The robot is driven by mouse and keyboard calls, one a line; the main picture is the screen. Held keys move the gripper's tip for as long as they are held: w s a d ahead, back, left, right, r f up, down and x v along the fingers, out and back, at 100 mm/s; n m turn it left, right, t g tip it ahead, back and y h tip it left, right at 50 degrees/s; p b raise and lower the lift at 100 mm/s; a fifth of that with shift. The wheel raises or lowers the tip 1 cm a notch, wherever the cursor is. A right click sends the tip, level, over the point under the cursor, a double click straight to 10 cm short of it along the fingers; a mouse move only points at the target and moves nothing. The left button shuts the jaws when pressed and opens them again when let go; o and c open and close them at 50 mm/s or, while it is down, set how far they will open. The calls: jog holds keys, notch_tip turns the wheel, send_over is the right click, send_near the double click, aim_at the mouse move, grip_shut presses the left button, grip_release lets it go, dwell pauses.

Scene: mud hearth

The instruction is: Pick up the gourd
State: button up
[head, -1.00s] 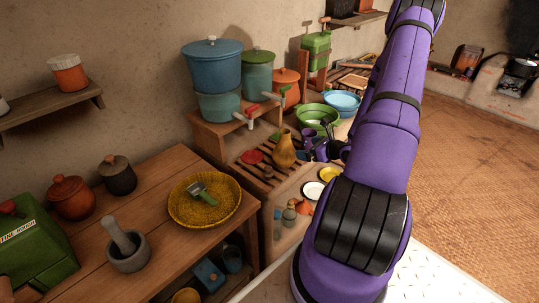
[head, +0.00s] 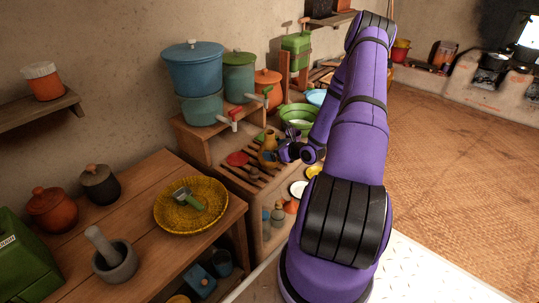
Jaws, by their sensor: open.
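The gourd (head: 267,150) is a tan, bottle-shaped vessel with a narrow neck. It stands upright on the slatted rack (head: 243,172) of the wooden stand, left of my gripper. My gripper (head: 287,148) is at the end of the purple arm, close beside the gourd's right side. Its dark fingers are small in this view and partly overlap the gourd's edge. The gripper is open, and I cannot tell whether it touches the gourd.
Behind the gripper is a green basin (head: 297,116). Blue pots (head: 203,70) with taps stand on the raised shelf at the back left. A red lid-like disc (head: 237,159) lies left of the gourd. A yellow basket (head: 168,212) sits on the nearer table.

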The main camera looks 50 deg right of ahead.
jog(key=shift+x, duration=0.8)
jog(key=c, duration=0.8)
jog(key=shift+r, duration=0.2)
